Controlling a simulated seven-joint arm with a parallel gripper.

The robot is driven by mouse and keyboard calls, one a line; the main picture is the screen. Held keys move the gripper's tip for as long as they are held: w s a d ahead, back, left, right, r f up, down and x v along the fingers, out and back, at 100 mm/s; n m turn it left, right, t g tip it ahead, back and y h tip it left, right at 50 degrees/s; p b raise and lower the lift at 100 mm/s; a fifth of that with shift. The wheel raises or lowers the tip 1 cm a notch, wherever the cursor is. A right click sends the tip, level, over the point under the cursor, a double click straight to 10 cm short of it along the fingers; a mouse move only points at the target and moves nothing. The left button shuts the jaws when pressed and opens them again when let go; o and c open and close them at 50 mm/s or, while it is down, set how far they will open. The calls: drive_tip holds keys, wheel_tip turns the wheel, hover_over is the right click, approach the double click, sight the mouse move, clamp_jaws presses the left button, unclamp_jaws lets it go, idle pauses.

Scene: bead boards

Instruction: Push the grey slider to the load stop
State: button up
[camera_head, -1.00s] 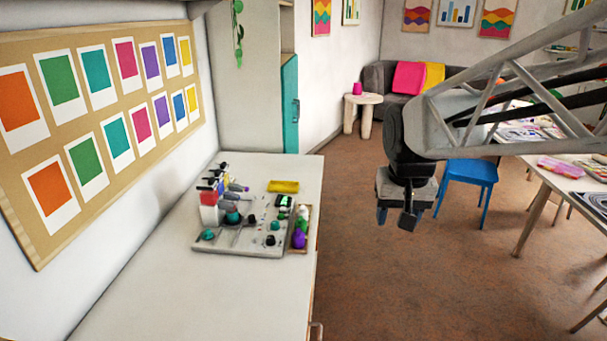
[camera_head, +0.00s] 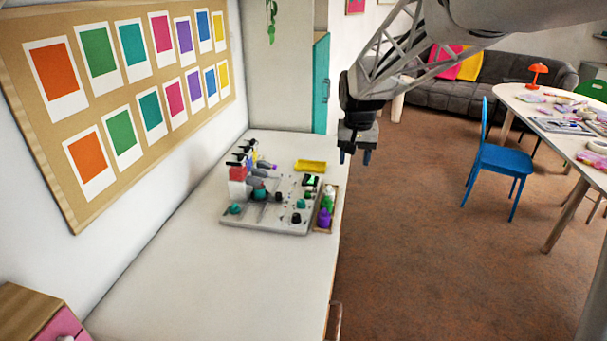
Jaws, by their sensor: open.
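A grey bead board (camera_head: 285,229) lies on the white counter. It bears several small dark and teal knobs, with bottle-like parts in red, white and grey at its back left. The grey slider and the load stop are too small to tell apart from the other parts. My gripper (camera_head: 355,159) points down with its two fingers apart and nothing between them. It shows above and to the right of the board, near the counter's right edge, and is clear of the board.
A yellow tray (camera_head: 310,166) lies behind the board. A narrow wooden tray (camera_head: 331,224) with green and purple items sits at its right side. The counter (camera_head: 215,285) is bare in front. A pinboard (camera_head: 60,190) hangs on the left wall.

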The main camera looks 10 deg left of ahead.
drive_tip(key=w+a+f, duration=0.8)
drive_tip(key=w+a, duration=0.2)
drive_tip(key=a, duration=0.2)
drive_tip(key=g, duration=0.1)
hover_over(278, 193)
drive_tip(key=shift+n, duration=0.4)
drive_tip(key=f, duration=1.1)
drive_tip(key=shift+s+d+f, duration=0.2)
drive_tip(key=shift+s+d, duration=0.05)
drive_tip(key=shift+d, duration=0.1)
drive_tip(key=shift+w+a+f, duration=0.15)
drive_tip(key=shift+a+f, duration=0.2)
drive_tip(key=shift+f, duration=0.1)
drive_tip(key=shift+f, duration=3.8)
clamp_jaws()
